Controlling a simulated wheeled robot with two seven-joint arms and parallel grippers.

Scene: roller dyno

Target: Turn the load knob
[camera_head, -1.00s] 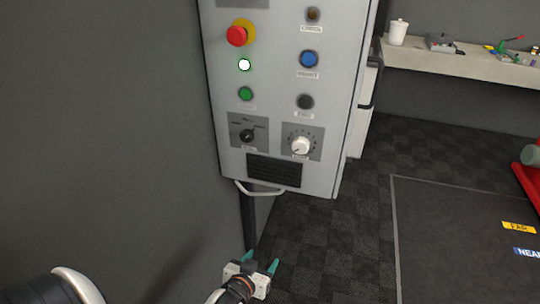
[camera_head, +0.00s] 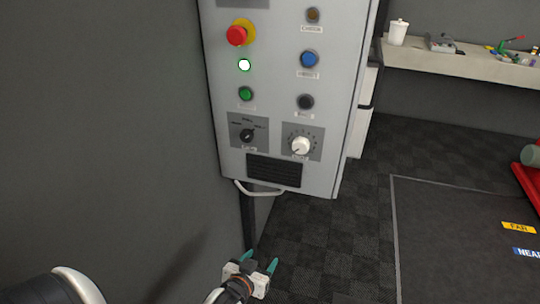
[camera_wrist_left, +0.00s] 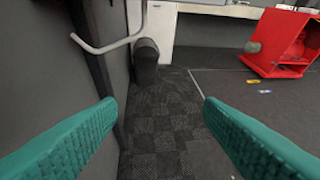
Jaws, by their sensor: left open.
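The load knob seems to be the white round knob (camera_head: 300,146) on a grey dial plate at the lower right of the control cabinet (camera_head: 277,100); its label is too small to read for sure. A black selector knob (camera_head: 247,135) sits to its left. My left gripper (camera_head: 259,262) is below the cabinet, apart from it, with its teal fingers open and empty. In the left wrist view the two teal fingers (camera_wrist_left: 160,125) are spread wide over the floor, and neither knob shows. My right gripper is in neither view.
A bent handle bar (camera_head: 260,190) juts from the cabinet's bottom edge, also seen in the left wrist view (camera_wrist_left: 110,45). Red, green, blue and dark buttons sit above the knobs. A shelf (camera_head: 460,64) holds small items. A red object (camera_wrist_left: 283,45) stands at the right. The floor is open.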

